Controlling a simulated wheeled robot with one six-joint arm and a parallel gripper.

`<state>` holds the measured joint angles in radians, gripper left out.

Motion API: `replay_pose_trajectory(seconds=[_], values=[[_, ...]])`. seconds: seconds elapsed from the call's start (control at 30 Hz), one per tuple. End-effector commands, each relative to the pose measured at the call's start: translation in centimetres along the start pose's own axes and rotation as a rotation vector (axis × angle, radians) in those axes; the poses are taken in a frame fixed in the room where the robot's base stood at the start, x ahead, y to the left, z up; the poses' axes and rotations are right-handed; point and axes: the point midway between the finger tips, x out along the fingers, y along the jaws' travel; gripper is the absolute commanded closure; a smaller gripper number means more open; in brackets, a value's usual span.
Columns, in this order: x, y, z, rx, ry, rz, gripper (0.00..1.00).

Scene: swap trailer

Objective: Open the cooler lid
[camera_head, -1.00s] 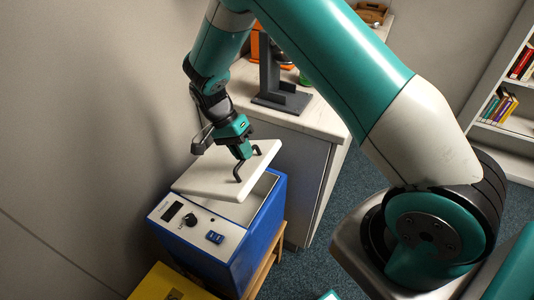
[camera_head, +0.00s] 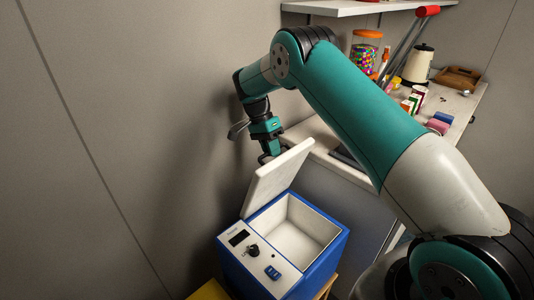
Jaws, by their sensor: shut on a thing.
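The blue cooler (camera_head: 290,279) stands low in the middle of the view, with a white control panel on its front top edge. Its white lid (camera_head: 277,180) is tilted steeply up at the left rear side. The white inside (camera_head: 301,232) shows and looks empty. My gripper (camera_head: 272,152) is at the upper edge of the lid, on its far side. It is shut on the lid's handle, which is mostly hidden behind the lid.
A counter (camera_head: 458,105) behind and to the right holds a jar of coloured sweets (camera_head: 364,52), a kettle (camera_head: 419,64), a wooden tray (camera_head: 458,78) and small boxes. A grey wall (camera_head: 110,130) is close on the left. A yellow thing (camera_head: 209,291) shows at the bottom edge.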

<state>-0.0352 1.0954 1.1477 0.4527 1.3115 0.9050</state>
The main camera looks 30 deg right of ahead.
Motion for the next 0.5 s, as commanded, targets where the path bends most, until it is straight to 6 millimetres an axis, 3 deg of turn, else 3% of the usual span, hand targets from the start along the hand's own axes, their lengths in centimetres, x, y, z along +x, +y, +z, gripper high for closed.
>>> replay_pose_trajectory(seconds=[0.03,0.5], values=[[0.81,-0.16,-0.14,-0.011,-0.004,0.011,1.0],[1.01,0.01,-1.12,0.002,-0.013,0.016,1.0]])
